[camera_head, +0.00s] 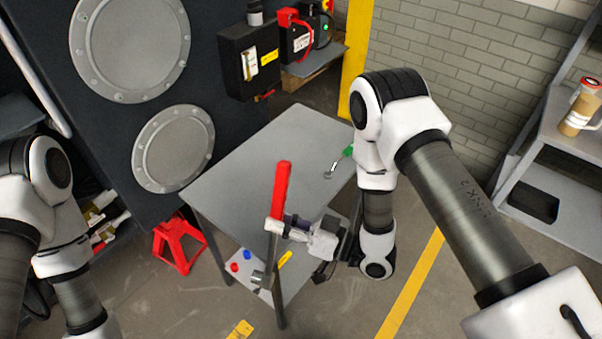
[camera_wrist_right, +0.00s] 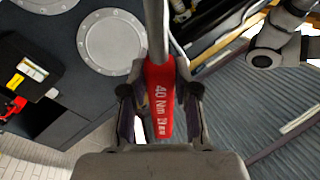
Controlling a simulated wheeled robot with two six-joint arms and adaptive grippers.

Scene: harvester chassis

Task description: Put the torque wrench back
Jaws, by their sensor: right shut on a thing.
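The torque wrench (camera_head: 281,188) has a red handle and a metal shaft. My right gripper (camera_head: 277,227) is shut on it, in front of the grey table (camera_head: 240,165). In the head view the wrench stands nearly upright, red handle up and metal head down. In the right wrist view the red handle (camera_wrist_right: 160,100), marked "40 Nm", sits between the fingers of my right gripper (camera_wrist_right: 160,110). My left arm shows at the left of the head view, but its gripper is out of view.
A small tool with a green grip (camera_head: 338,162) lies on the table's right side. A lower shelf holds red and blue pieces and a yellow tool (camera_head: 285,258). A red jack stand (camera_head: 178,243) stands by the dark chassis (camera_head: 100,140). A grey shelf (camera_head: 560,195) is at right.

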